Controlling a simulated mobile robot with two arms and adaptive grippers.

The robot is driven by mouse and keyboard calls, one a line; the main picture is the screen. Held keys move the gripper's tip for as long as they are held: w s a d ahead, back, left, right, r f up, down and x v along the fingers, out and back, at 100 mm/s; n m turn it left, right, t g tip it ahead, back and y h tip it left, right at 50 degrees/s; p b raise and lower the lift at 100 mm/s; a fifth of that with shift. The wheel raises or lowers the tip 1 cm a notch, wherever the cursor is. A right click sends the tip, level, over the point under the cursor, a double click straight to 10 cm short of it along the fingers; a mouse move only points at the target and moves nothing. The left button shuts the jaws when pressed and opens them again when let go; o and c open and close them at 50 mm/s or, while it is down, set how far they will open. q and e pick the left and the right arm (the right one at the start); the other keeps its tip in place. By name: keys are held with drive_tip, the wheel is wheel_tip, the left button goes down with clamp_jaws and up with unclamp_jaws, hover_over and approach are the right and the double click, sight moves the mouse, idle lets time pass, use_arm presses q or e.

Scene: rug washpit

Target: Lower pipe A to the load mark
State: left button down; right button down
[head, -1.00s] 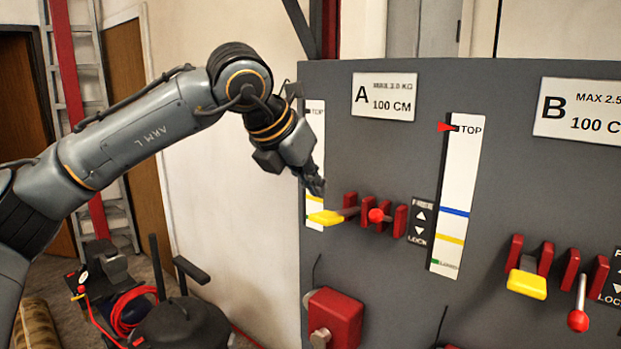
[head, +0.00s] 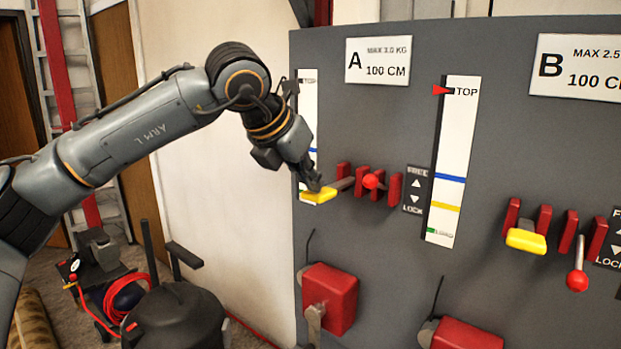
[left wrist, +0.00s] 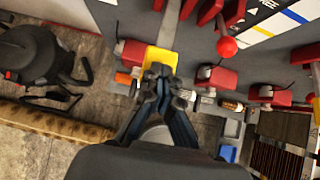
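Station A's label (head: 378,62) is on the grey panel. Its white scale (head: 308,100) at the panel's left edge is partly covered by my left gripper, and I see no pointer on it. A's yellow lever handle (head: 319,197) sticks out left of A's red-knobbed lever (head: 373,180). My left gripper (head: 315,184) is at the top of the yellow handle and seems to touch it. In the left wrist view its fingers (left wrist: 160,74) are together, with the yellow handle (left wrist: 161,58) just beyond and no gap visible. The pipe is not identifiable. My right gripper is out of view.
Station B's label (head: 585,65), its scale (head: 452,165) with a red pointer at TOP, and its yellow handle (head: 526,241) are to the right. A red box (head: 330,298) juts out below A's levers. A black vacuum-like drum (head: 175,315) stands on the floor at left.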

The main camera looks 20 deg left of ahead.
sight(310, 195)
use_arm(q)
drive_tip(key=shift+f+b, duration=1.45)
drive_tip(key=shift+f, duration=0.4)
drive_tip(key=shift+r, duration=0.25)
idle(4.7)
wheel_tip(310, 195, up, 7)
drive_tip(key=p, duration=0.5)
drive_tip(key=shift+w+r, duration=0.1)
drive_tip(key=shift+r, duration=0.05)
drive_tip(key=p+v, duration=0.1)
drive_tip(key=v, duration=0.7)
